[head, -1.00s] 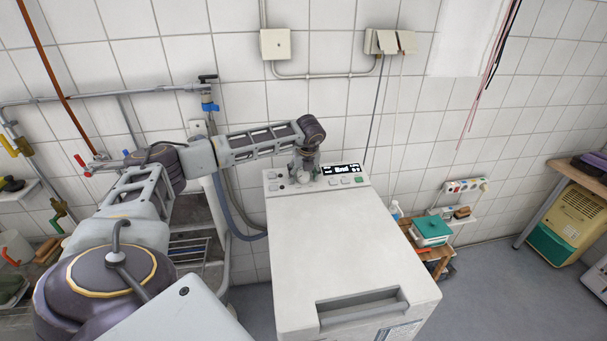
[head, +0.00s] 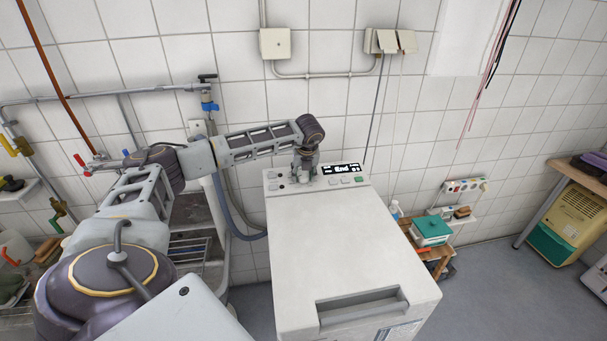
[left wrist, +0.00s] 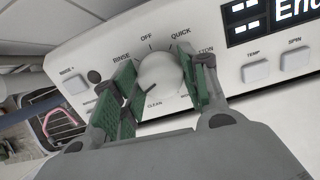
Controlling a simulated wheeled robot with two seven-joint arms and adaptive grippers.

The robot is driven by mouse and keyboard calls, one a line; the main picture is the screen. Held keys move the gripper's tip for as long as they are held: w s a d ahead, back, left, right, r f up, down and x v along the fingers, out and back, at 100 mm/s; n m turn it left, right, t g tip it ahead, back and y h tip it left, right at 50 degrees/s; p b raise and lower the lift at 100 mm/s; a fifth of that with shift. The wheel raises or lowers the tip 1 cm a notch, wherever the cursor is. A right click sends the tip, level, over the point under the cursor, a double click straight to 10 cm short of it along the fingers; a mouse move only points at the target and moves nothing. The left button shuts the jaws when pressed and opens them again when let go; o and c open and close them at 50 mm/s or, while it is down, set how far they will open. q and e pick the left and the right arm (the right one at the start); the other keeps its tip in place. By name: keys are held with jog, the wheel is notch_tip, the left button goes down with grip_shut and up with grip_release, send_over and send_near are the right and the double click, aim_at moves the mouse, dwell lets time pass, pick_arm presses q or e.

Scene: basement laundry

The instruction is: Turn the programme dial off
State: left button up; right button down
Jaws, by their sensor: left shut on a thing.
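The programme dial (left wrist: 160,72) is a round pale knob on the washer's control panel, with labels around it including RINSE, OFF and QUICK. My left gripper (head: 304,179) is at the panel in the head view and hides the dial there. In the left wrist view the left gripper (left wrist: 158,88) is shut on the dial, with a green-padded finger on each side. A dark mark shows on the dial's lower left side; I cannot tell for sure which label it points to. The display (head: 341,169) reads "End". My right gripper is not in view.
The white washer (head: 340,240) has a clear, flat top with a recessed handle at its front. TEMP (left wrist: 255,72) and SPIN (left wrist: 295,60) buttons sit right of the dial. Pipes and a hose (head: 228,210) run left of the washer. A small shelf with a green box (head: 432,228) stands at right.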

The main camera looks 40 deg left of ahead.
pick_arm(q)
jog(key=shift+m, duration=1.3)
jog(key=m, duration=0.2)
jog(key=shift+m+h, duration=0.3)
jog(key=shift+m, duration=0.8)
jog(key=m, duration=0.3)
jog(key=shift+m+t, duration=0.3)
jog(key=m+h+p, duration=0.1)
jog(key=m, duration=0.3)
jog(key=shift+r, duration=0.1)
jog(key=shift+m, duration=1.2)
jog(key=shift+m+p, duration=0.5)
jog(key=shift+m, duration=1.2)
jog(key=shift+m+p, duration=0.35)
jog(key=shift+m, duration=0.25)
jog(key=shift+m+g+h, duration=0.3)
jog(key=shift+m+g, duration=0.1)
jog(key=shift+m, duration=0.2)
jog(key=o, duration=1)
jog(key=shift+o, duration=0.2)
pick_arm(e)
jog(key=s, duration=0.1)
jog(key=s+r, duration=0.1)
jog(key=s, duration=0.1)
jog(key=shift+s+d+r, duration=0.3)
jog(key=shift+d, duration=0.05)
